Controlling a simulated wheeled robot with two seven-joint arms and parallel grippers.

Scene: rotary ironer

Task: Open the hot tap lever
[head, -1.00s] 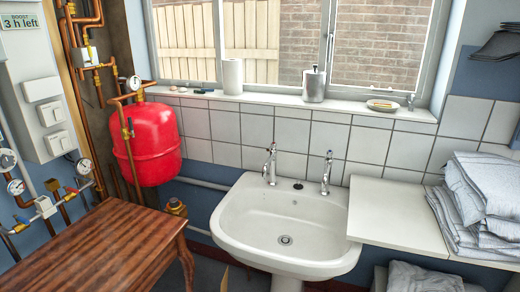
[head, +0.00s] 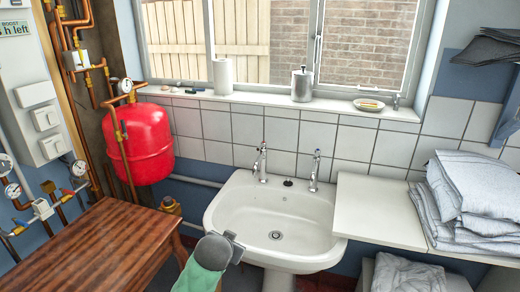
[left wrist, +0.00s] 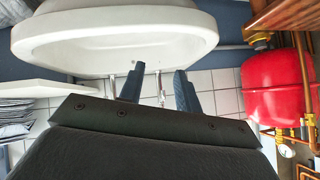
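The white washbasin (head: 275,215) carries two chrome taps on its back edge. The left tap (head: 260,160) has a small red mark at its top and reads as the hot one; the right tap (head: 315,170) is the other. My left gripper (head: 235,246) is low in front of the basin's front left rim, apart from both taps. In the left wrist view, which looks upside down, its fingers (left wrist: 159,70) are spread with nothing between them. The hot tap (left wrist: 158,88) shows beyond, in the gap between the fingers. My right gripper is not in view.
A wooden table (head: 95,245) stands left of the basin, below a red pressure vessel (head: 145,142) and copper pipes. A white worktop (head: 375,208) with folded linen (head: 475,190) is on the right. The window sill (head: 255,97) holds a paper roll, dispenser and dish.

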